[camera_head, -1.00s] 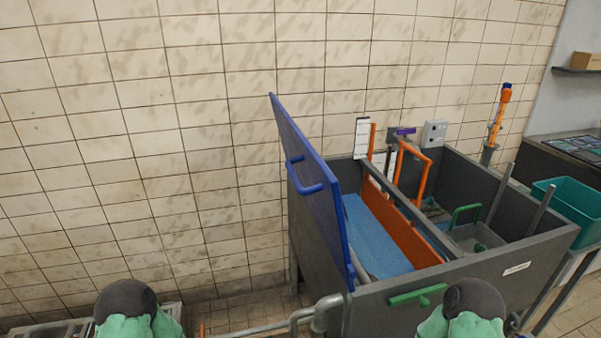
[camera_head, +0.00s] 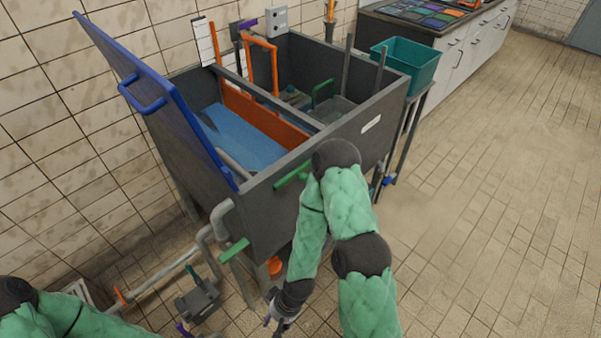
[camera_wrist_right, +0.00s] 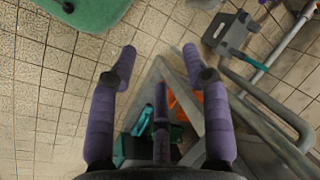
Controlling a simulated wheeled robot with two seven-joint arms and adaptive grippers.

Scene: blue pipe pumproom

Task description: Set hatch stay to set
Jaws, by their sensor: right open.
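The blue hatch (camera_head: 150,88) stands raised and tilted at the left side of the grey tank (camera_head: 215,180), with a blue handle (camera_head: 140,98) on its outer face. I cannot tell for certain which part is the hatch stay. A green lever (camera_head: 291,175) sits on the tank's front wall, partly near my right arm. A second green bar (camera_head: 234,251) sits lower, by the pipe. My right gripper (camera_head: 275,321) is low in front of the tank; in the right wrist view its purple fingers (camera_wrist_right: 159,58) are spread and empty. Purple tips, probably my left gripper's (camera_head: 183,328), show at the bottom edge.
An orange divider (camera_head: 262,118) and an orange bent pipe (camera_head: 275,62) are in the tank. Grey pipes (camera_head: 205,240) run along the tank's front left. A teal bin (camera_head: 408,68) stands at its right. The tiled floor at right (camera_head: 480,210) is clear.

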